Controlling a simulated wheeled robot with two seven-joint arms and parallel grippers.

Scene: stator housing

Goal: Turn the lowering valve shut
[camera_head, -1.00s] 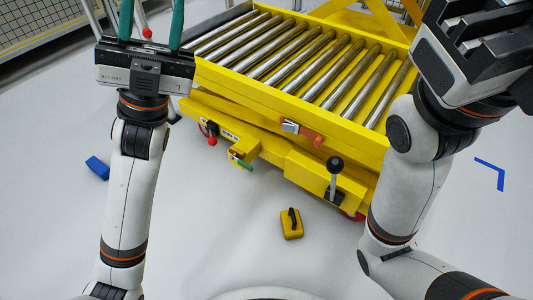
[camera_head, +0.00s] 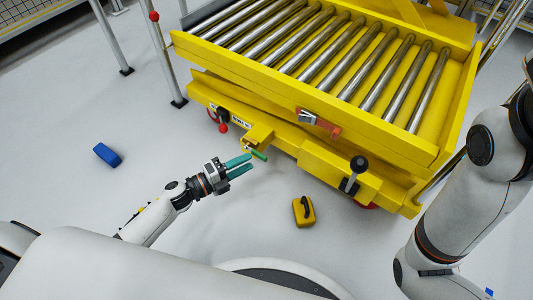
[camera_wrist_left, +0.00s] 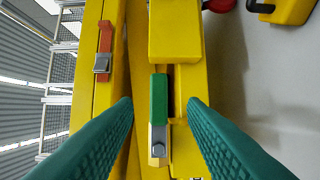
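The lowering valve shows as a green-handled lever (camera_head: 259,155) on the front of the yellow lift cart (camera_head: 325,112). In the left wrist view the green handle (camera_wrist_left: 158,97) lies lengthwise along the yellow frame, on a grey metal arm with a bolt (camera_wrist_left: 159,147). My left gripper (camera_head: 243,165) has green fingers and is just in front of the valve. Its fingers (camera_wrist_left: 160,104) are open, one on each side of the handle in that view, with gaps on both sides. My right arm is at the right edge; its gripper is out of view.
A red-tipped lever (camera_head: 222,127) is left of the valve and a black-knobbed lever (camera_head: 355,172) is right of it. An orange-handled latch (camera_head: 318,123) is above.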

